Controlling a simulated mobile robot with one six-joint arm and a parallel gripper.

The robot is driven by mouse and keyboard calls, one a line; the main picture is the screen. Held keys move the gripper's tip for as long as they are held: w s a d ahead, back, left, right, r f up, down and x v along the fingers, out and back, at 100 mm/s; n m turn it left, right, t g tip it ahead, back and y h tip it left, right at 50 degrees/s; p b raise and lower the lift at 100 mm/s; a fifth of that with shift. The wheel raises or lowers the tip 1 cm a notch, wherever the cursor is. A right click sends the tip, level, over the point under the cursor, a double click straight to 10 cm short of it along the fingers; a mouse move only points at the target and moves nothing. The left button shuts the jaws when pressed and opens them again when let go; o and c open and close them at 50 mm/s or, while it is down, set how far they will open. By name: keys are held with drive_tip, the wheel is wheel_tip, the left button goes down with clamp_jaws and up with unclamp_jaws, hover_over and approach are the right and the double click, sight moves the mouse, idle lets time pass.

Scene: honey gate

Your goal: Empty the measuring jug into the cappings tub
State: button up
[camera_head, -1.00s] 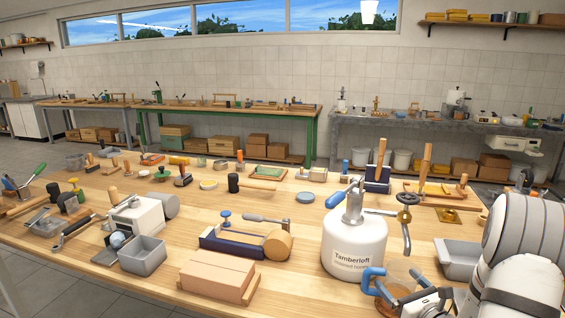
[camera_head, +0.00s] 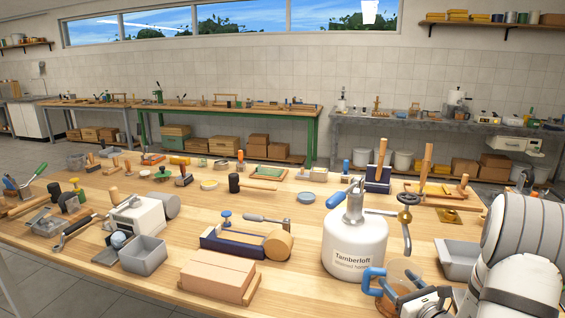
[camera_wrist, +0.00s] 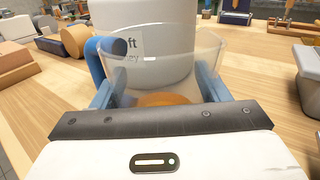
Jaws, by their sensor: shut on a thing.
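The measuring jug (camera_head: 405,270) is clear, with a blue handle on its left, at the front right of the bench. It also shows in the wrist view (camera_wrist: 150,68), upright, with some amber at its bottom. My gripper (camera_wrist: 157,90) is shut on the jug, its blue fingers on either side of it. In the head view my gripper (camera_head: 425,300) partly hides the jug's lower part. A grey open tub (camera_head: 455,258) stands to the right, partly behind my arm. Another grey open tub (camera_head: 143,254) stands at the left. I cannot tell which is the cappings tub.
A white Tamberloft canister (camera_head: 355,245) with a crank stands close behind and left of the jug. Bare wood shows between the canister and the right tub.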

sight(393, 263)
drive_tip(key=shift+c, duration=1.4)
drive_tip(key=shift+r, duration=0.15)
drive_tip(key=shift+r+p, duration=0.8)
drive_tip(key=shift+r, duration=0.55)
drive_tip(key=shift+r, duration=0.15)
